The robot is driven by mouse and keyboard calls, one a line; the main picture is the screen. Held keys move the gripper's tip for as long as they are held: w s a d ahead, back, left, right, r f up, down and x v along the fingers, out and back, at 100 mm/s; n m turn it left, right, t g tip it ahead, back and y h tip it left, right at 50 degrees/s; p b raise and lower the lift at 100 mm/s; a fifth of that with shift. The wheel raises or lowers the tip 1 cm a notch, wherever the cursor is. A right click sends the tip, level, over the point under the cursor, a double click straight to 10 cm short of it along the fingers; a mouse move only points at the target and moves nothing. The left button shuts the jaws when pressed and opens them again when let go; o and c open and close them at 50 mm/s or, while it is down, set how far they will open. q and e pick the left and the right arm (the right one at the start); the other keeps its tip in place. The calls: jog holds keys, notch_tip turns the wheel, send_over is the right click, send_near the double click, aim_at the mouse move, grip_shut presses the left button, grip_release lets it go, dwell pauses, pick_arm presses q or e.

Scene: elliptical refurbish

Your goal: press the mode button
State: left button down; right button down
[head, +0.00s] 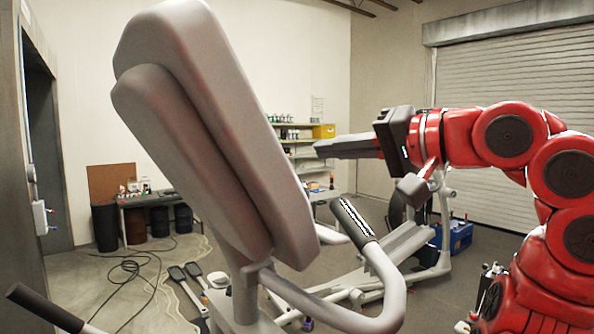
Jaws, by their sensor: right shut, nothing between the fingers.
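The elliptical machine's large grey padded-looking upper part (205,130) fills the left and middle of the head view, tilted. I cannot make out a mode button on the sides that show. A curved grey handlebar (385,295) with a dark grip and light strip (353,218) comes out below it. My right gripper (320,149) is shut and empty, pointing left. In the picture it is just right of the grey upper part, with a gap between them. My left gripper is not in view.
A dark handle end (40,305) shows at lower left. Pedals (185,280) and a cable (130,270) are on the floor. A bench (150,200) with bins, shelves (300,135) and a blue crate (455,236) stand behind. A roller door (510,95) is at back right.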

jog(key=a, duration=0.1)
jog(key=a+f+b, duration=0.1)
jog(key=a+f, duration=0.1)
jog(key=a, duration=0.1)
jog(key=shift+w+a, duration=0.1)
jog(key=shift+w, duration=0.3)
jog(key=shift+s+a+f+b, duration=0.25)
jog(key=shift+s+a+b, duration=0.1)
jog(key=shift+s+a, duration=0.1)
